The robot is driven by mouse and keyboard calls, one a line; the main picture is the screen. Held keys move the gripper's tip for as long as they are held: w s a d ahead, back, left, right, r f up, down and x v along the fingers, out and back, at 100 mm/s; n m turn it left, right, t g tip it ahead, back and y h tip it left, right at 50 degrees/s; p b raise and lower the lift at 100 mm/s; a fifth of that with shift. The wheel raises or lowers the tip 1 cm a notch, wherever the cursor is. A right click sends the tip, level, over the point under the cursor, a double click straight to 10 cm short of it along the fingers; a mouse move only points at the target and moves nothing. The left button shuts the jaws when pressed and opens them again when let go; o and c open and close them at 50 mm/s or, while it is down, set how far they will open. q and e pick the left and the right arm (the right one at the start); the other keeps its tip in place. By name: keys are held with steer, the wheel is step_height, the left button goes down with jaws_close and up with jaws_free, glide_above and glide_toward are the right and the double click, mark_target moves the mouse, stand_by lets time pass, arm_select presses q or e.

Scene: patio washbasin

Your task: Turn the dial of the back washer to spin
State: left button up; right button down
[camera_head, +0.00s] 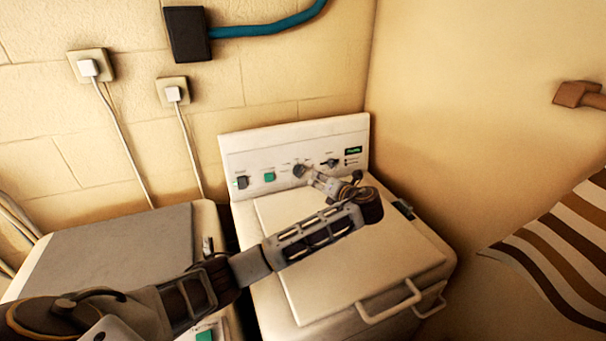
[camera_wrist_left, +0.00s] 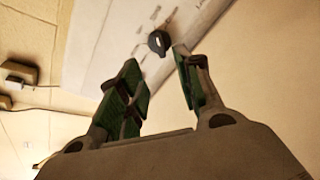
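The back washer (camera_head: 425,255) is white, with an upright control panel (camera_head: 285,145) against the wall. The panel carries dark dials: one at its left, one near the middle (camera_head: 300,170), and one further right (camera_head: 331,162). My left gripper (camera_head: 310,174) is over the lid with its fingertips close to the middle dial. In the left wrist view, my left gripper (camera_wrist_left: 162,78) is open and empty, with green finger pads apart. A black dial (camera_wrist_left: 159,42) with a pale mark lies just beyond the fingertips. Contact is not visible. My right gripper is not in view.
A second washer with a grey lid (camera_head: 110,250) stands at the left, partly behind my arm. A wall closes off the right side. A striped cloth (camera_head: 555,245) is at the lower right. Sockets with plugs (camera_head: 174,94) are on the back wall.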

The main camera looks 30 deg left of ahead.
mark_target(302, 172)
arm_select(q)
steer(key=shift+p+x, duration=0.6)
steer(key=shift+x, duration=6.05)
steer(key=shift+s, duration=0.1)
jaws_close()
